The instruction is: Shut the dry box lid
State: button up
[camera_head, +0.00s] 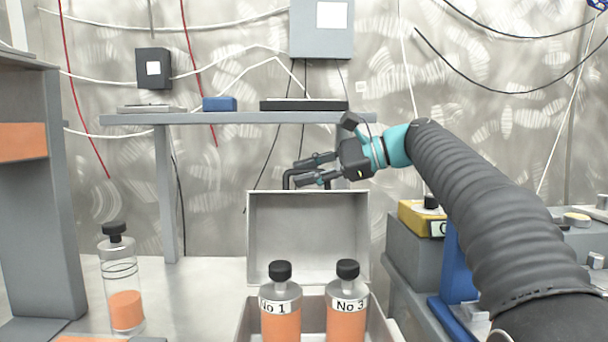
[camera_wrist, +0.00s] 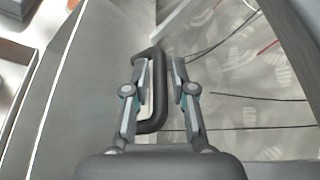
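The dry box (camera_head: 243,326) stands open on the bench at the bottom middle of the head view. Its pale lid (camera_head: 308,235) stands upright at the back. A black handle (camera_head: 287,178) shows at the lid's top edge, and the handle also shows in the wrist view (camera_wrist: 157,110). My gripper (camera_head: 304,171) is just above the lid's top edge at the handle. In the wrist view my gripper (camera_wrist: 161,66) has its fingers apart, with the handle's bar between them, nearer the left finger. Whether a finger touches the bar I cannot tell.
Bottles No 1 (camera_head: 281,318) and No 3 (camera_head: 346,320), both black-capped, stand in the box. Another bottle (camera_head: 124,290) stands to the left. A grey shelf (camera_head: 230,118) runs behind. A yellow block (camera_head: 418,217) on grey equipment is at right, beneath my arm.

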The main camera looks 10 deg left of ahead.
jog(key=shift+a+f, duration=0.1)
jog(key=shift+a, duration=0.25)
grip_shut()
